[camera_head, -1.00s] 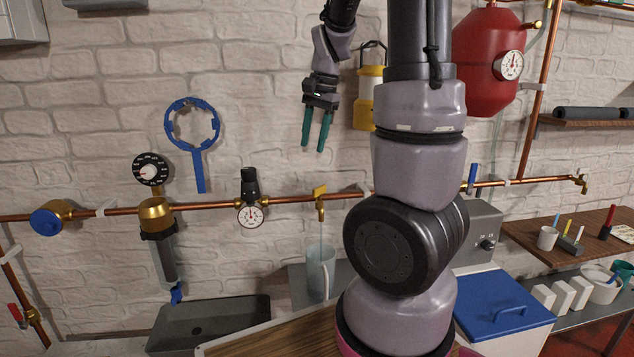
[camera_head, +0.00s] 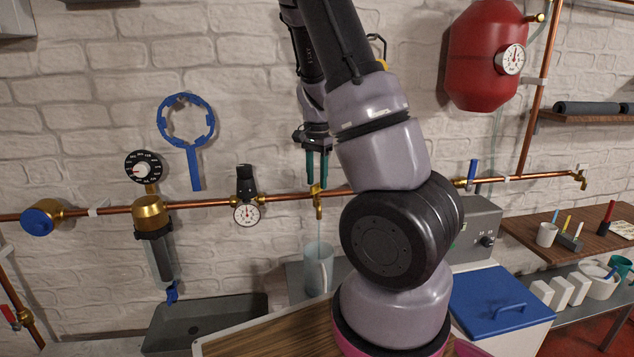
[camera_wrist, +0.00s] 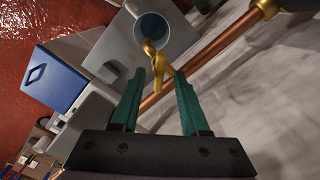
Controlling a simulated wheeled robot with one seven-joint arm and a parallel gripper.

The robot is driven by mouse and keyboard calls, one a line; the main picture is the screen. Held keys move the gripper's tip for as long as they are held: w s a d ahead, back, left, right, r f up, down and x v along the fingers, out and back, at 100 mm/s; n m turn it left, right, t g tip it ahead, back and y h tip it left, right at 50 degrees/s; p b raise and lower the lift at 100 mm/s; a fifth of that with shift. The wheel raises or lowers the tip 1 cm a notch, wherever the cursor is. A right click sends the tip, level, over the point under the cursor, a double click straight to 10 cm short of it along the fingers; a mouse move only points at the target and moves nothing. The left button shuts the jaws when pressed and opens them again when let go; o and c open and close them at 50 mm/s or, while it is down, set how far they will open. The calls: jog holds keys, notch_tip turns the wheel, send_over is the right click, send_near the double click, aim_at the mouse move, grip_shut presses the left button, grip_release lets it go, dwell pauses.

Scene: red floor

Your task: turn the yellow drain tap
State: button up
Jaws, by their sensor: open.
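The yellow drain tap (camera_head: 318,204) hangs from the copper pipe above a pale blue jug (camera_head: 318,268). A thin pale line runs down from its spout into the jug. My gripper (camera_head: 317,184) points down, with its two green fingers just above the tap and apart. In the wrist view the tap's yellow lever (camera_wrist: 158,66) shows in the gap between the open fingertips (camera_wrist: 157,76), with space visible on each side. I cannot tell how far the fingertips reach down beside the lever.
The copper pipe (camera_head: 275,200) runs along the brick wall. A dial gauge (camera_head: 246,212) and a brass filter (camera_head: 154,230) are to the left. A blue-handled valve (camera_head: 473,172) is to the right, beyond my arm. A grey sink (camera_head: 205,318) lies below left.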

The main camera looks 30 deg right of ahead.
jog(key=shift+f, duration=0.6)
grip_shut()
jog(key=shift+m, duration=0.3)
jog(key=m, duration=0.3)
jog(key=shift+m, duration=2.1)
